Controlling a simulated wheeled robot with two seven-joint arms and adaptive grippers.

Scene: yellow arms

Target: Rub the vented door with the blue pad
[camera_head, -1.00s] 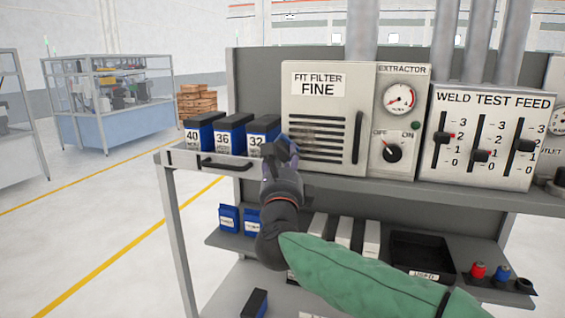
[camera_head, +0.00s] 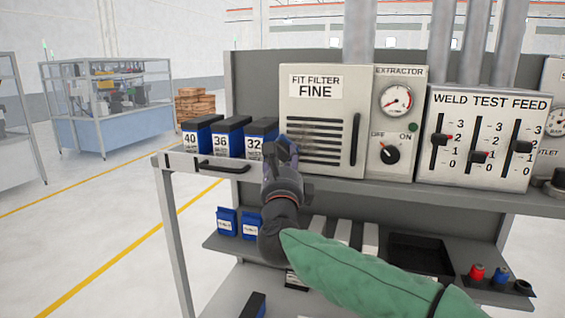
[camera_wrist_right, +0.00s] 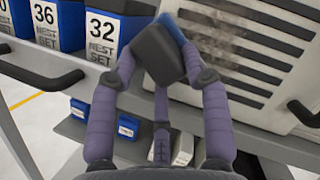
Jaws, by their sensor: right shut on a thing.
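The vented door (camera_head: 320,90) is a pale panel with dark slots, a black bar handle and the label "FIT FILTER FINE". A grey smudge shows over its slots, also in the right wrist view (camera_wrist_right: 242,72). My right gripper (camera_head: 282,152) is at the door's lower left edge. In the wrist view its purple fingers are shut on a dark grey block with a blue layer, the blue pad (camera_wrist_right: 172,30). The blue side faces the door. I cannot tell whether it touches. My left gripper is not in view.
Blue boxes marked 40, 36 and 32 (camera_head: 262,128) stand on the shelf just left of the door. A drawer handle (camera_head: 222,167) sticks out below them. The extractor dial (camera_head: 395,98) and slider panel (camera_head: 480,135) are to the right. A lower shelf holds a black tray (camera_head: 422,253).

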